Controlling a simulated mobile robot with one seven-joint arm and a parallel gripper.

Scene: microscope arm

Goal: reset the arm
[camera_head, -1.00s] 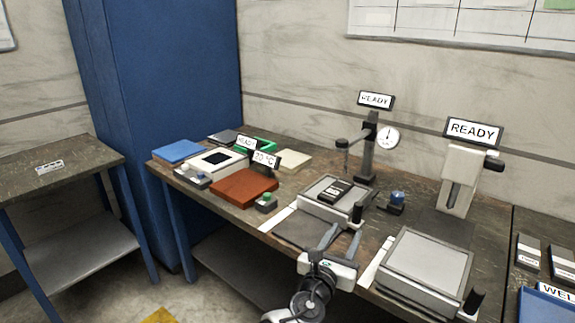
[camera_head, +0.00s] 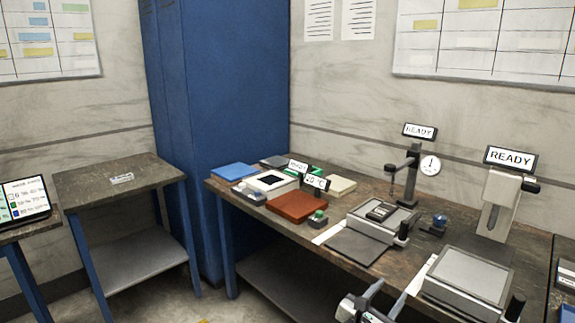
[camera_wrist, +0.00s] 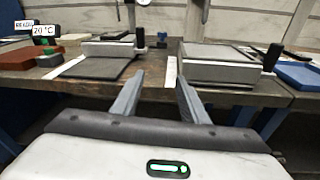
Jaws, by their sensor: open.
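My gripper (camera_head: 385,292) shows at the bottom of the head view, in front of the workbench's near edge. In the wrist view its two grey fingers (camera_wrist: 155,97) stand apart with nothing between them. They point toward the bench, between a dial-gauge stand and a stage with a white head. The dial-gauge stand (camera_head: 412,170) carries a READY sign and has a small dark block (camera_head: 381,212) on its platform. The white-headed instrument (camera_head: 498,205) also carries a READY sign and has a grey flat stage (camera_head: 470,276) in front. Most of my arm is out of view.
A blue cabinet (camera_head: 218,110) stands behind. A side table (camera_head: 95,190) at left bears a small label. Floor lies between them.

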